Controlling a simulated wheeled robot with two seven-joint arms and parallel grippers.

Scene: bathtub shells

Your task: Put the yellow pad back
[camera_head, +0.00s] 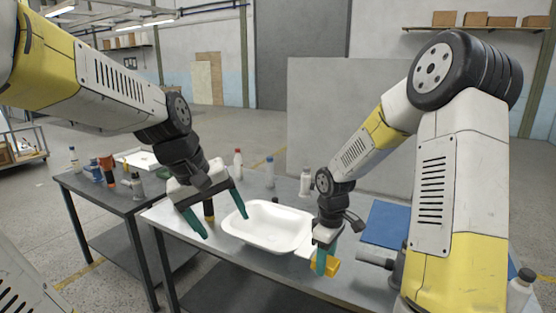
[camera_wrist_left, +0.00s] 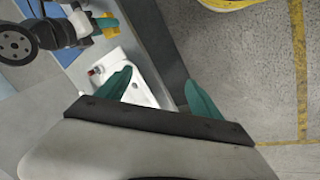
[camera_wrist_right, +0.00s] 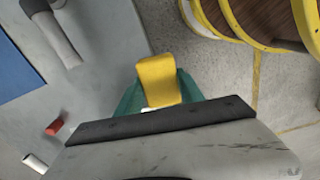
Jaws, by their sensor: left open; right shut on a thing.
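The yellow pad (camera_head: 333,266) is held in my right gripper (camera_head: 325,262), near the table's front edge and right of the white tub shell. In the right wrist view the pad (camera_wrist_right: 158,80) sits between the green fingers of the right gripper (camera_wrist_right: 160,92). My left gripper (camera_head: 220,222) is open and empty, its fingers spread at the left side of the white tub shell (camera_head: 262,240). In the left wrist view, the open left gripper (camera_wrist_left: 160,88) has the tub shell (camera_wrist_left: 140,72) behind one finger; the pad (camera_wrist_left: 108,24) also shows at top.
A blue mat (camera_head: 383,222) lies on the grey table (camera_head: 180,222) at the right, with a grey cylindrical tool (camera_head: 374,260) in front. Several bottles, including one with a red cap (camera_head: 238,164), stand along the back. A second table (camera_head: 90,195) is at the left.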

